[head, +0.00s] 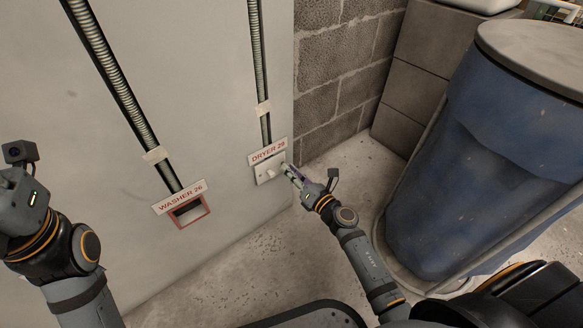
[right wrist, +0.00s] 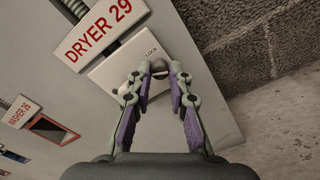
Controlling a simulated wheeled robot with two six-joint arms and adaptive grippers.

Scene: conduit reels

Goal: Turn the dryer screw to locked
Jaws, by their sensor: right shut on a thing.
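The dryer screw (right wrist: 159,69) is a small grey round head on a pale plate (right wrist: 112,72), under a red-lettered DRYER 29 label (right wrist: 100,28). The word LOCK is printed on the plate just above the screw. The plate (head: 262,178) also shows in the head view, low on the grey wall panel. My right gripper (right wrist: 158,76) is shut on the screw, one fingertip on each side. The screw's slot or pointer is hidden, so I cannot tell its angle. In the head view my right gripper (head: 286,168) reaches the plate from the right. My left arm is at the left edge, its fingers outside the picture.
A red-framed WASHER 26 box (head: 190,211) sits on the panel to the left. Two ribbed conduits (head: 113,73) run up the panel. A large blue barrel (head: 470,150) stands close to my right arm. The floor between panel and barrel is clear.

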